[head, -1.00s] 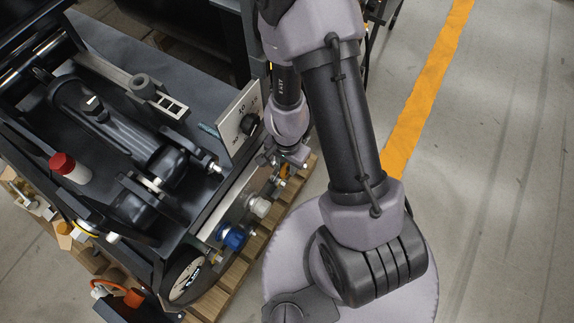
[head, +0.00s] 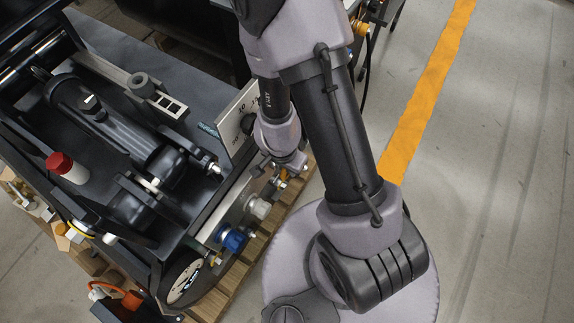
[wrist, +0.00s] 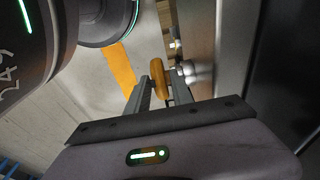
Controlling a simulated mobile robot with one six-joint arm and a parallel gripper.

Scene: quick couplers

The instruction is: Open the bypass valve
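An orange-yellow handle (wrist: 158,80), which looks like the bypass valve's lever, stands between the two fingers of my gripper (wrist: 161,88) in the wrist view. The fingers are apart on either side of it, with narrow gaps seeming to show; firm contact is not visible. A silvery metal fitting (wrist: 198,73) is just right of the fingers. In the head view my gripper (head: 279,167) is low beside the rig's front edge, and a small orange bit (head: 284,174) shows by it. The valve body is mostly hidden by my gripper.
A blue coupler (head: 233,239) and a pale grey one (head: 258,208) sit along the same front edge. An upright marked panel (head: 238,122) stands close to my wrist. A red-capped cylinder (head: 68,168) is on the rig. Floor at the right is clear.

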